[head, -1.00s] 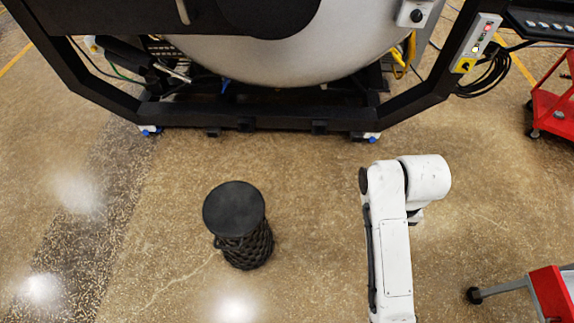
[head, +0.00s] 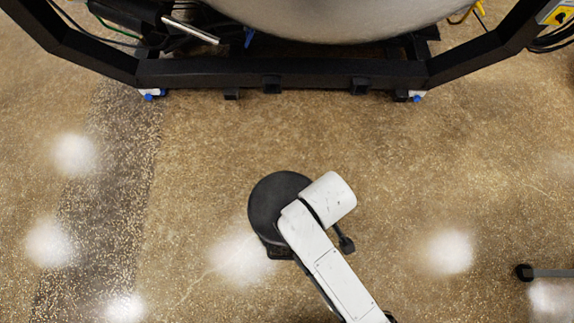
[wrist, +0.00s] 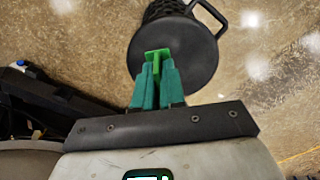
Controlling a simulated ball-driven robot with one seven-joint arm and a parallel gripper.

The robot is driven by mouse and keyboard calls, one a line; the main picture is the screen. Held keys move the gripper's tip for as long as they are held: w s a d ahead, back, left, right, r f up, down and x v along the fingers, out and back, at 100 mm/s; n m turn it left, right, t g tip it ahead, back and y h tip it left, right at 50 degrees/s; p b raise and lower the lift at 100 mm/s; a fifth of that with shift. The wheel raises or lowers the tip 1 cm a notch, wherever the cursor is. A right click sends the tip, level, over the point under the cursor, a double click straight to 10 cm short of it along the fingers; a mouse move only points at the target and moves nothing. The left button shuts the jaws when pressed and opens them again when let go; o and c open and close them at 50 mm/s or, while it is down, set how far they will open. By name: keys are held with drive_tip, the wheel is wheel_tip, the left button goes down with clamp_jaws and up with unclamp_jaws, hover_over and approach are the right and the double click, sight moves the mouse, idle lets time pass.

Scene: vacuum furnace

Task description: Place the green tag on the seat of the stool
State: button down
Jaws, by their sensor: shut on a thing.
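The stool has a round black seat (head: 272,205), partly covered by my white arm in the head view. In the wrist view the seat (wrist: 198,62) lies beyond the fingertips, with the woven dark base and a loop handle at the top. My gripper (wrist: 157,72) has teal fingers shut on the bright green tag (wrist: 157,54). The tag sticks out past the fingertips and shows against the seat. I cannot tell whether it touches the seat or is above it. In the head view the fingers and tag are hidden by the arm.
A black machine frame (head: 280,73) on blue-tipped feet runs along the back, under a large grey vessel (head: 330,15). A dark leg with a caster (head: 525,272) shows at the right edge. The speckled floor around the stool is clear.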

sight(274, 193)
drive_tip(key=s+a+f+n+b, duration=0.2)
drive_tip(key=s+f, duration=0.2)
drive_tip(key=s, duration=0.1)
drive_tip(key=w+a+f, duration=0.1)
drive_tip(key=w+f, duration=0.2)
drive_tip(key=w+a+f+b, duration=0.1)
drive_tip(key=w+a+f, duration=0.1)
drive_tip(key=w+f, duration=0.1)
drive_tip(key=w+a+f+b, duration=0.1)
drive_tip(key=w+a+f, duration=0.1)
drive_tip(key=w, duration=0.3)
drive_tip(key=shift+w+a+f, duration=0.15)
drive_tip(key=shift+w+f, duration=0.05)
drive_tip(key=shift+f, duration=0.5)
drive_tip(key=shift+w+a+f+b, duration=0.1)
drive_tip(key=shift+w+f+b, duration=0.25)
drive_tip(key=shift+f, duration=0.05)
drive_tip(key=shift+f+b, duration=0.3)
drive_tip(key=shift+f, duration=1.25)
drive_tip(key=c, duration=1.2)
unclamp_jaws()
drive_tip(key=shift+f, duration=0.1)
